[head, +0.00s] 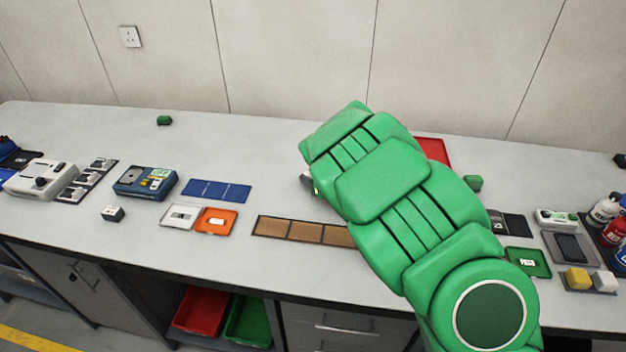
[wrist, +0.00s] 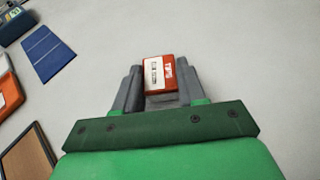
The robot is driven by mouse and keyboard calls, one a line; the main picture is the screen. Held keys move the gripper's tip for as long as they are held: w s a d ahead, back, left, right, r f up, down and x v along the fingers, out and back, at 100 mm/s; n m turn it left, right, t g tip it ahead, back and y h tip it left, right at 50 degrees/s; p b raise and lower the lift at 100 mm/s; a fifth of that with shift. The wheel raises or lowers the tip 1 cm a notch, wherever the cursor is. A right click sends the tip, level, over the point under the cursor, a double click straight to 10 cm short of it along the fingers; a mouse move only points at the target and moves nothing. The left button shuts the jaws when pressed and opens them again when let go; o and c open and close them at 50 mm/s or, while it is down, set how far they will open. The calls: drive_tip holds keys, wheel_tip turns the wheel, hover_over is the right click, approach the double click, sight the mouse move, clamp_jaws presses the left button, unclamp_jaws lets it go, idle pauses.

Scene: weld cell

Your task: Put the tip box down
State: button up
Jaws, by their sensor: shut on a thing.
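The tip box (wrist: 159,75) is a small orange-red box with a white label, seen in the wrist view between the two grey fingers. My gripper (wrist: 158,88) is shut on it, one finger at each side. The bare pale bench top shows around and beyond the box. I cannot tell whether the box touches the bench or hangs above it. In the head view my green arm reaches over the bench and hides the box; only a small part of my gripper (head: 307,181) shows at the arm's left edge.
A blue panel tray (head: 216,190), an orange tray (head: 216,221) and a brown sectioned tray (head: 303,231) lie left of my arm. A red tray (head: 434,151) is partly hidden behind it. A green block (head: 164,120) stands far back. The back middle of the bench (head: 235,145) is clear.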

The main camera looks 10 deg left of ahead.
drive_tip(key=shift+f, duration=0.4)
drive_tip(key=shift+f, duration=0.1)
drive_tip(key=o, duration=1.1)
drive_tip(key=v, duration=0.8)
drive_tip(key=shift+s+d, duration=0.2)
drive_tip(key=shift+r+v, duration=0.2)
drive_tip(key=shift+v, duration=1.05)
drive_tip(key=shift+s+d+r, duration=0.15)
drive_tip(key=shift+s+d, duration=0.15)
